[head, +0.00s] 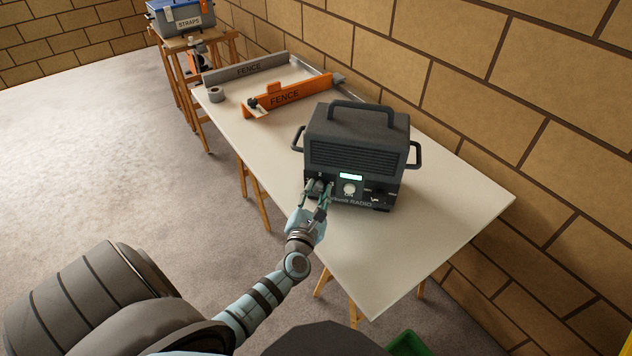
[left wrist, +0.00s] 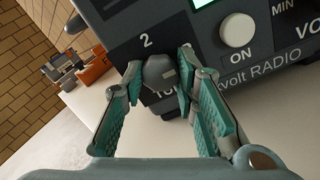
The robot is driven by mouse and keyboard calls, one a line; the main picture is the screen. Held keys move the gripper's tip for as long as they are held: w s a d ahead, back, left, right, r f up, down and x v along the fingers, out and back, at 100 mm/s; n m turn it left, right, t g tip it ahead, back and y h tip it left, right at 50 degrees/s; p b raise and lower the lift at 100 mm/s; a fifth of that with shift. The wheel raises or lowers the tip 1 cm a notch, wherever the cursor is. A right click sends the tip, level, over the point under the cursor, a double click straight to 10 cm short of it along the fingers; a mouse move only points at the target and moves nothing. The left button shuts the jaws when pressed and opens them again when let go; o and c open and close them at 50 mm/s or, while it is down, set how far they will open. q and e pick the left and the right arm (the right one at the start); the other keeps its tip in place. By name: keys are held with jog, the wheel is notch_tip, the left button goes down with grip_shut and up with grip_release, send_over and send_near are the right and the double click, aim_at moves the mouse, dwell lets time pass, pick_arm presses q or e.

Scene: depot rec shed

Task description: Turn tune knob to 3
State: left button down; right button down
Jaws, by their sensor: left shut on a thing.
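A dark grey radio (head: 355,140) with a top handle stands on the white table. Its front has a lit green display (head: 351,176), a round white ON button (head: 349,188) and a volume control at the right. My left gripper (head: 322,187) is at the left part of the radio's front. In the left wrist view, its teal-padded fingers (left wrist: 160,80) are shut on the grey tune knob (left wrist: 159,72). The number 2 shows just above the knob; other numbers and part of the lettering below are hidden by the fingers. My right gripper is not in view.
The table (head: 450,215) is clear to the right of the radio. An orange fence (head: 290,97), a grey fence (head: 247,70) and a tape roll (head: 216,94) lie at its far end. A brick wall runs along the back. A blue STRAPS box (head: 180,17) stands on a far stand.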

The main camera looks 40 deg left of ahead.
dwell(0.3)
pick_arm(q)
jog(key=c, duration=1.2)
grip_release()
jog(key=shift+c, duration=0.2)
jog(key=v, duration=1.2)
